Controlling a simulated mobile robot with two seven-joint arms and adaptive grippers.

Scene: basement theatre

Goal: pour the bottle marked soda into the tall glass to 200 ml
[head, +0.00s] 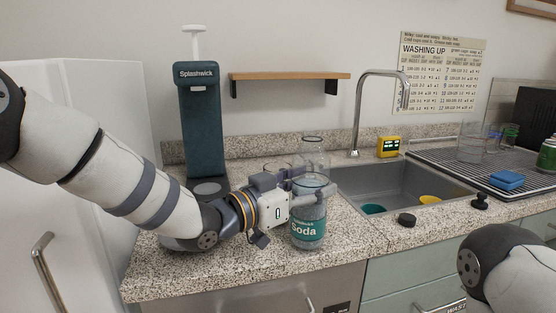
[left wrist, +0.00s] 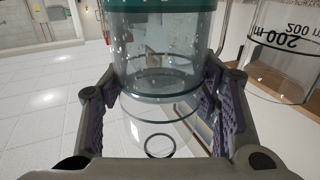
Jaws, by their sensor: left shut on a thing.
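The clear bottle with the teal Soda label (head: 307,231) is upright near the counter's front. My left gripper (head: 308,188) is shut around it above the label. I cannot tell whether its base touches the counter. In the left wrist view the bottle (left wrist: 165,65) fills the space between the fingers (left wrist: 160,110). A clear glass with a 200 mark (left wrist: 283,75) stands close to the right there. In the head view a clear rim, perhaps that glass, shows behind my left gripper, which hides much of it. My right gripper is outside the frames.
A dark Splashwick machine (head: 203,130) stands behind my left arm. The sink (head: 365,180) holds a teal and a yellow cup. Black knob-like pieces (head: 407,219) sit on its front edge. A drying rack (head: 450,162) with glassware and a blue sponge (head: 507,180) is at right.

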